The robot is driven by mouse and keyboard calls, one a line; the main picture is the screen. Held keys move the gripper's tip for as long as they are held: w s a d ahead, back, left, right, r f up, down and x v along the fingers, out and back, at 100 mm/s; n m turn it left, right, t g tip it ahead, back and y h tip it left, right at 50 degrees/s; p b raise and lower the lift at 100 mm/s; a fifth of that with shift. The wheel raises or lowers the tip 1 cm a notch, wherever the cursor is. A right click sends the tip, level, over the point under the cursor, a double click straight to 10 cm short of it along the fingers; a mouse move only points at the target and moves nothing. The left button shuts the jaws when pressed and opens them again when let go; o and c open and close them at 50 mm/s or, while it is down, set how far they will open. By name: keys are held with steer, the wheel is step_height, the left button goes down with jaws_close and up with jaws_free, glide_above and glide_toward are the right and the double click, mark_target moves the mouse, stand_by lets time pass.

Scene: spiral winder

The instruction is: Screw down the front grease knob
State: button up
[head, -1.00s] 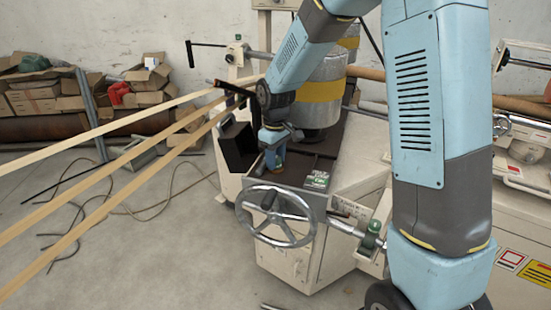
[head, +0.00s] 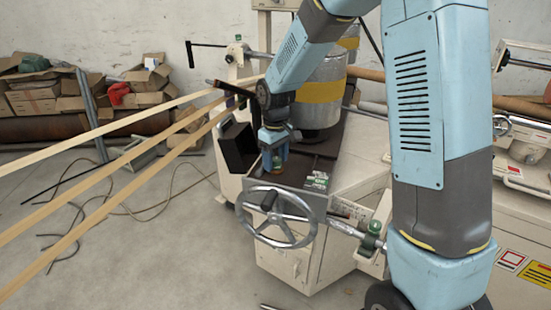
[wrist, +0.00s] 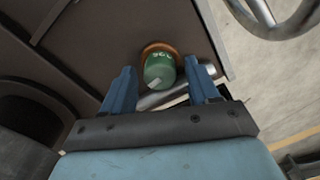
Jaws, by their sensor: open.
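The green grease knob (wrist: 160,69) shows in the wrist view, on a copper-coloured round base against the dark machine top. My gripper (wrist: 162,84) is open, with one blue finger on each side of the knob and visible gaps to it. Whether the fingertips touch anything below is hard to tell. In the head view my gripper (head: 274,158) points down over the machine's dark top behind the handwheel. The knob (head: 277,167) is largely hidden there by the fingers.
A chrome handwheel (head: 277,219) stands just in front of the gripper. A dark box (head: 238,149) is to its left and a grey cylinder with a yellow band (head: 321,91) behind it. Another green knob (head: 373,237) sits on a shaft at the right. Long pale strips cross the left.

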mark_target(277, 158)
step_height(277, 158, up, 14)
steer(key=shift+f, duration=0.2)
stand_by(0.4)
steer(key=s+d+r+m+t, duration=0.35)
steer(key=s+d+r, duration=0.55)
steer(key=s+d, duration=0.3)
steer(key=s+d+m+t, duration=0.2)
steer(key=s+d+m, duration=0.3)
steer(key=s, duration=0.9)
steer(key=shift+d+f, duration=0.15)
steer(key=shift+d, duration=0.7)
